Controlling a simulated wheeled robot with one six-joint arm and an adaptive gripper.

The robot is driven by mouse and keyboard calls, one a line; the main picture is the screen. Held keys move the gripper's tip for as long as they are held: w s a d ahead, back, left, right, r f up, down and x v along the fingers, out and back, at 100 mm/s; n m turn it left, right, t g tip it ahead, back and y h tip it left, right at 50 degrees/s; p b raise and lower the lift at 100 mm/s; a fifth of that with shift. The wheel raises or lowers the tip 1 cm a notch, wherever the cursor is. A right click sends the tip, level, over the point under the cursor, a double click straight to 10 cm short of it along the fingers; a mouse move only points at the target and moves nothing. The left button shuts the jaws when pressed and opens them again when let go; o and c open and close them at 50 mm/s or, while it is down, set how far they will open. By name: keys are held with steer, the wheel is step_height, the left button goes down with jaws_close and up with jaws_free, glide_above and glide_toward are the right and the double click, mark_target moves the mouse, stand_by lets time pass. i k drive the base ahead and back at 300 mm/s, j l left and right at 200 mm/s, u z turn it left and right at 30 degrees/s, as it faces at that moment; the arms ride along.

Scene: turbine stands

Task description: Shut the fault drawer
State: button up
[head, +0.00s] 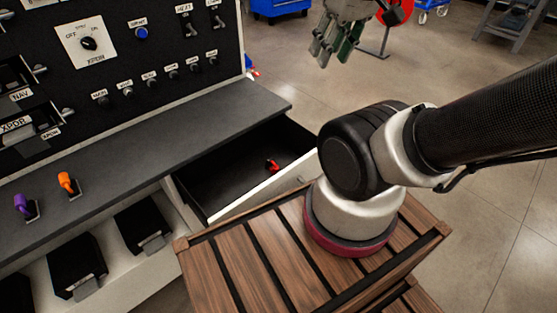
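The fault drawer (235,207) is pulled out from under the right end of the console's grey shelf. Its inside is dark, and its light front panel faces the wooden top of my base. A small red object (272,165) lies inside it. My arm crosses in front of the drawer's right end and hides part of it. My gripper (328,56) hangs in the air at the top, above the floor and well beyond the drawer. Its fingers look slightly apart with nothing visible between them, but the upper part is cut off by the frame edge.
The black console panel (120,60) with knobs, switches and labels stands on the left. Purple (25,207) and orange (67,183) handles stand on the grey shelf (150,140). A blue cabinet (280,8) and a red round object on a stand (398,12) are behind. The floor at right is open.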

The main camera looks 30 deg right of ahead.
mark_target(232, 179)
steer(key=k+l+z, duration=0.1)
steer(key=k, duration=0.25)
steer(key=k+j, duration=0.1)
steer(key=j, duration=0.25)
steer(key=k+j+z, duration=0.1)
steer(key=j, duration=0.25)
steer(key=k+j, duration=0.1)
steer(key=j, duration=0.2)
steer(key=k+j, duration=0.1)
steer(key=j, duration=0.25)
steer(key=i+z, duration=0.05)
